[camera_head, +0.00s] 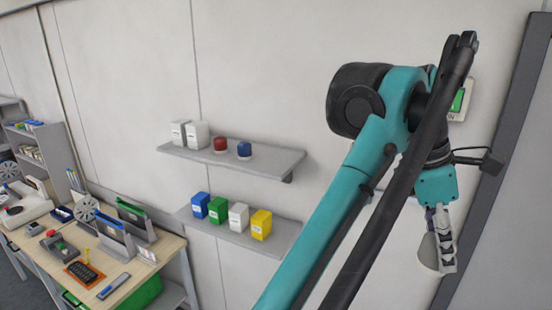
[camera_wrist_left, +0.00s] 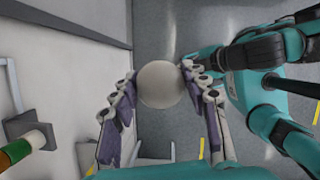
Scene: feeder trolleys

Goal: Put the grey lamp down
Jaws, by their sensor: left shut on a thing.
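The grey lamp (camera_head: 428,253) shows in the head view as a pale, rounded shape at the fingers of my left gripper (camera_head: 440,238), at the right. It hangs in the air in front of the wall, with no surface seen touching it. In the left wrist view the lamp (camera_wrist_left: 160,84) is a round pale grey disc between the fingertips of my left gripper (camera_wrist_left: 157,78), which is shut on it. The rest of the lamp's body is hidden behind this round face. My right gripper is not seen in either view.
An upper wall shelf (camera_head: 270,158) holds white boxes, a red jar and a blue jar. A lower shelf (camera_head: 270,238) holds several coloured boxes. A cluttered desk (camera_head: 165,247) stands left. A dark post (camera_head: 520,90) rises at right.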

